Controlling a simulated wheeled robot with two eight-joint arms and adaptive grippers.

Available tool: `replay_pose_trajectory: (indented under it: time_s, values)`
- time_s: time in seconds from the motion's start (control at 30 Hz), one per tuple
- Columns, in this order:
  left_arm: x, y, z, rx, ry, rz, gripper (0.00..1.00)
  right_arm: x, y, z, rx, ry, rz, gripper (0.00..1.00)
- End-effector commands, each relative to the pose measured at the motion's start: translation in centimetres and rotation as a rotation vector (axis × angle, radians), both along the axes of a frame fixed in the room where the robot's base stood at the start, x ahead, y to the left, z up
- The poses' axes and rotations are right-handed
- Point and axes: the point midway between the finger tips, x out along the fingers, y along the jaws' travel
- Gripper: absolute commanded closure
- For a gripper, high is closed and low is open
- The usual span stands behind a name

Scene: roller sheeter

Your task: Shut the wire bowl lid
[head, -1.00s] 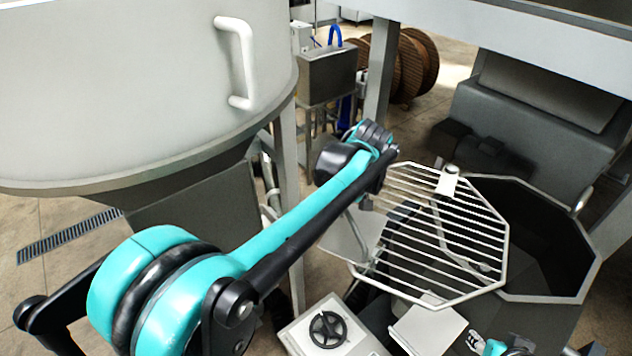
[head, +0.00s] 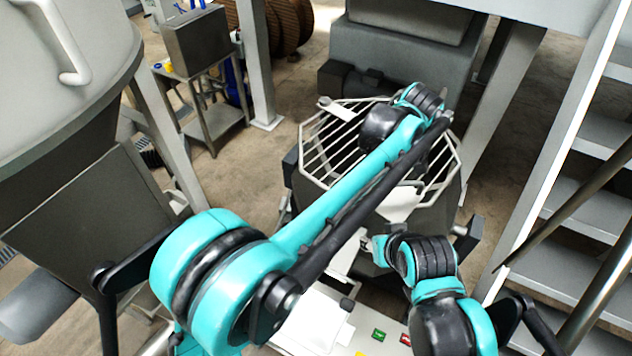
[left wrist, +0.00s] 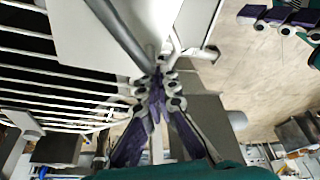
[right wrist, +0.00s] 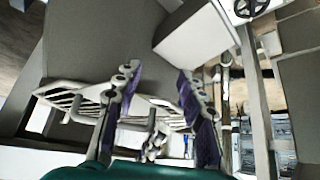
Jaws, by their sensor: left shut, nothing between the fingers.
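The wire bowl lid (head: 325,140), a pale grid of parallel bars in a many-sided frame, lies across the top of the dark bowl (head: 436,217) in the head view. My left arm crosses in front and hides its middle. Whether its rim rests fully on the bowl cannot be told. The lid bars also show at left in the left wrist view (left wrist: 60,72). My left gripper (left wrist: 158,78) is shut and empty beside the lid's edge; whether it touches is unclear. My right gripper (right wrist: 158,72) is open and empty, with lid bars (right wrist: 75,103) beyond its fingers.
Grey metal stairs (head: 585,190) stand at right and a large pale hopper (head: 50,90) at left. A control panel with coloured buttons (head: 378,334) is below in front. A steel stand (head: 200,45) is behind. Open floor (head: 275,170) lies left of the bowl.

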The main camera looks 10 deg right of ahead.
Motion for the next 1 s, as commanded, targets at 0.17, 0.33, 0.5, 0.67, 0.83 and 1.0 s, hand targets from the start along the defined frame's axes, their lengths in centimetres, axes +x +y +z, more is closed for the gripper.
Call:
replay_pose_trajectory:
  time_s: [0.17,0.33,0.5,0.67,0.83,1.0]
  values:
    - [0.7,-4.6,0.2,-0.001,0.001,-0.003,1.0,0.0,0.0,1.0,0.0,0.0,0.0,0.6]
    - [1.4,-7.4,0.2,0.0,0.0,-0.001,1.0,0.0,0.0,1.6,0.0,0.0,0.0,0.6]
    - [1.9,-9.0,0.1,-0.001,0.001,-0.001,1.0,0.0,0.0,2.0,0.0,0.0,0.0,0.6]
    - [2.2,-9.8,0.0,-0.003,0.0,-0.003,1.0,0.0,0.0,2.1,0.0,0.0,0.0,0.6]
    - [2.2,-10.0,0.0,-0.005,0.0,-0.004,1.0,0.0,0.0,2.1,0.0,0.0,0.0,0.6]
    - [2.1,-10.1,0.0,-0.007,0.0,-0.005,1.0,0.0,0.0,2.1,0.0,0.0,0.0,0.6]
